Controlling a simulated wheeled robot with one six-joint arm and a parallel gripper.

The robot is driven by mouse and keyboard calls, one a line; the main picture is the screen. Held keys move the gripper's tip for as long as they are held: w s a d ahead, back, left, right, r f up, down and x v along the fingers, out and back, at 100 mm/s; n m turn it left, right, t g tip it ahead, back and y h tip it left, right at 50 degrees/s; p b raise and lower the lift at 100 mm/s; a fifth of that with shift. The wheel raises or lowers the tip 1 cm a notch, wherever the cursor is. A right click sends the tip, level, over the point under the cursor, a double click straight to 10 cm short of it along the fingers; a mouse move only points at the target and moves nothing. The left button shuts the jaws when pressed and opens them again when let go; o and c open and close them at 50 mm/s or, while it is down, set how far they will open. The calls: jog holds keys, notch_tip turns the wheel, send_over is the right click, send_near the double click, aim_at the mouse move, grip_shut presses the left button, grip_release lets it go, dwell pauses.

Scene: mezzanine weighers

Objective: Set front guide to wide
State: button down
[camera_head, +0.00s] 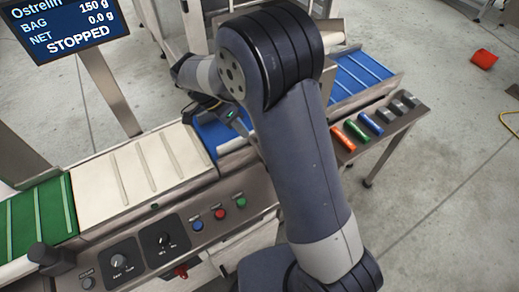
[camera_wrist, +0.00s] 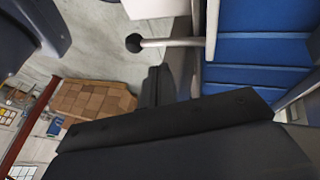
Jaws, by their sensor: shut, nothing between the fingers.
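A pale rail (camera_head: 233,146), which may be the front guide, runs along the near edge of the blue belt (camera_head: 212,131); my arm hides much of it. In the wrist view a pale rod with a black round end (camera_wrist: 133,42) sticks out beside the blue belt (camera_wrist: 255,48); I cannot tell whether it belongs to the guide. My gripper (camera_head: 240,127) is low over the near side of the blue belt, partly hidden by my arm. Its dark fingers also show in the wrist view (camera_wrist: 157,86), shut and empty, apart from the rod's black end.
The screen (camera_head: 68,27) reads STOPPED. The front panel carries two black dials (camera_head: 118,261) and blue, red and green buttons (camera_head: 219,214). A side shelf (camera_head: 390,124) holds coloured and grey pieces. A red bin (camera_head: 484,59) lies on open floor at right.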

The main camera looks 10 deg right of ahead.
jog(key=s+d+f+p, duration=0.1)
jog(key=s+d+f, duration=0.3)
jog(key=f, duration=0.3)
jog(key=shift+d, duration=0.55)
jog(key=shift+f, duration=0.1)
